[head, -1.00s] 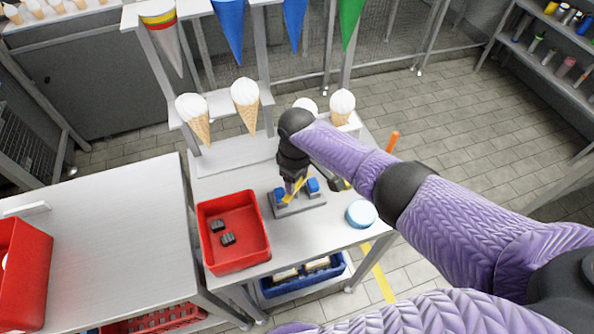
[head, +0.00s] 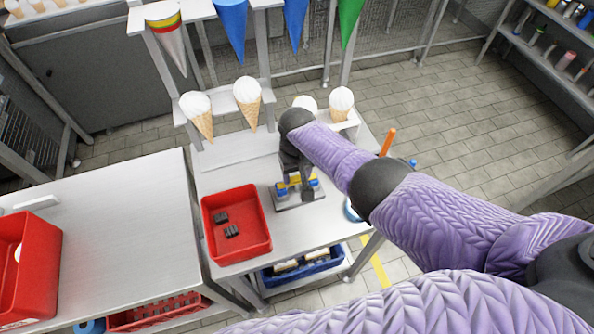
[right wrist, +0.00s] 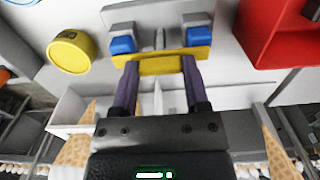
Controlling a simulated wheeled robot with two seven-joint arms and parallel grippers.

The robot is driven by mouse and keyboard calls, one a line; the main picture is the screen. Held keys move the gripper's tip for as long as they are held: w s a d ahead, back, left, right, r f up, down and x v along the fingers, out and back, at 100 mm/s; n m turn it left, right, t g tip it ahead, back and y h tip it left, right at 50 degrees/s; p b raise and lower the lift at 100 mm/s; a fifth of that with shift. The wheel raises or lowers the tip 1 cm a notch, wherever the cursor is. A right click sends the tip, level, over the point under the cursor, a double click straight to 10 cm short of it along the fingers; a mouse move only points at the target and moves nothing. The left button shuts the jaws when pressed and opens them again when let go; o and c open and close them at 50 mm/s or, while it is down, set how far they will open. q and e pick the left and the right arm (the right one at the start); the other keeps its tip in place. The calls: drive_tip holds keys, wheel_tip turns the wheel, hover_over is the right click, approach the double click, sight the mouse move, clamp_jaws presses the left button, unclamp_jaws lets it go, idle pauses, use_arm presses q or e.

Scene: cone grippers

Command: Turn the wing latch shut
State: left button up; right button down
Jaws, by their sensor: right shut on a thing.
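The wing latch is a yellow bar (head: 295,181) on a grey base plate (head: 300,200) with two blue blocks, on the white table. In the right wrist view the yellow bar (right wrist: 203,56) lies crosswise along both blue blocks (right wrist: 122,45). My right gripper (head: 294,184) reaches down over the latch from above. In the right wrist view its purple fingers (right wrist: 160,68) are shut on the middle of the yellow bar. The gripper hides part of the latch in the head view. My left gripper is not in view.
A red bin (head: 236,225) with two dark pieces stands left of the latch. A light blue round thing (head: 350,211), partly behind my right arm, is at right. Ice cream cones (head: 248,100) stand on a rack behind. An orange stick (head: 387,142) rises at the table's right.

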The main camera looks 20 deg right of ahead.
sight(297, 176)
idle(0.5)
drive_tip(key=shift+c, duration=0.4)
unclamp_jaws()
wheel_tip(297, 176, up, 10)
drive_tip(key=p, duration=0.5)
drive_tip(key=shift+p, duration=0.35)
